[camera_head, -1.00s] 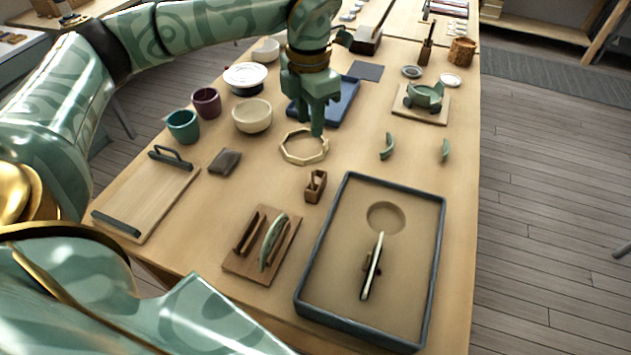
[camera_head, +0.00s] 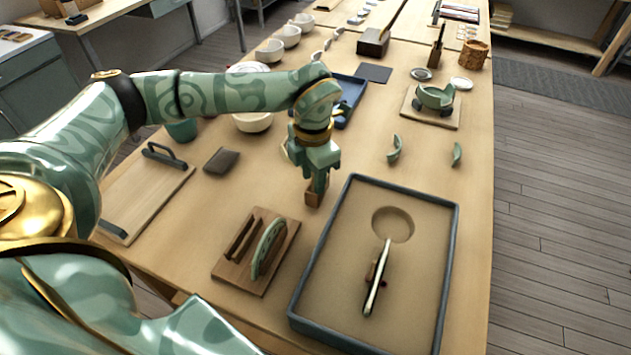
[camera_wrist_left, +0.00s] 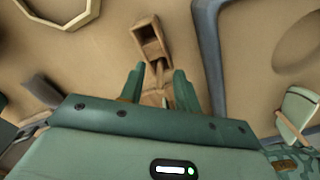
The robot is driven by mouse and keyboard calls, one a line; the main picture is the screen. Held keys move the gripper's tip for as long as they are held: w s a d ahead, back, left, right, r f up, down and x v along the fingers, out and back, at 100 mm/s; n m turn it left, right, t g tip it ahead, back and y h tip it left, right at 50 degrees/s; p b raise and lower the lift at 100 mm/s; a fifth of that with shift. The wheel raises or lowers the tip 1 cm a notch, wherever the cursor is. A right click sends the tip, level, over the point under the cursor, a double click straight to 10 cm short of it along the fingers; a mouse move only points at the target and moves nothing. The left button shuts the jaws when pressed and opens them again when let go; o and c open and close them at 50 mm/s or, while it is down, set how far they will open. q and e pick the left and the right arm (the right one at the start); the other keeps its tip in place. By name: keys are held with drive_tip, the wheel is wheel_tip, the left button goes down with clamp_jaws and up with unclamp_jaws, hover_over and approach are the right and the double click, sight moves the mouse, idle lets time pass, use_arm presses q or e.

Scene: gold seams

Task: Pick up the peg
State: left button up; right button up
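A small brown wooden holder (camera_head: 312,198) stands left of the sand tray, directly under my left gripper. In the left wrist view the holder (camera_wrist_left: 150,38) shows a rectangular hollow. A wooden piece, probably the peg (camera_wrist_left: 157,97), extends from it toward my fingers; its lower part is hidden by the gripper body. My left gripper (camera_head: 318,187) points down over the holder. In the wrist view the left gripper's fingers (camera_wrist_left: 159,86) are apart, one on each side of the wooden piece, with no clear contact. My right gripper is not in view.
A wooden stand (camera_head: 233,263) with a green plate is in front. The octagonal ring (camera_wrist_left: 93,10) lies just behind. A dark square (camera_head: 221,161) lies left, with bare table around it.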

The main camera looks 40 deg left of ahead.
use_arm(q)
clamp_jaws()
